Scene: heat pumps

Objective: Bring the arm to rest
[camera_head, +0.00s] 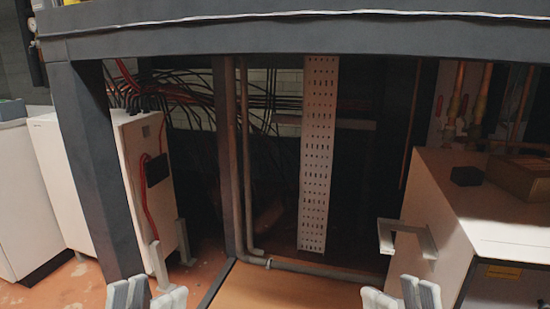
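My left gripper (149,293) shows at the bottom edge, left of the middle, with grey fingertips pointing up. Its fingers stand apart with nothing visible between them. My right gripper (398,295) shows at the bottom edge, right of the middle. Its fingers are also apart and look empty. The rest of both arms is out of the picture below. Neither gripper appears to hold anything.
A dark steel frame has a top beam (300,38) and a left post (100,170). A perforated metal strip (318,150) hangs inside. White cabinets stand left (150,180) and right (425,190). A metal bracket (425,240) juts from the right cabinet. A brown board (285,288) lies low between the grippers.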

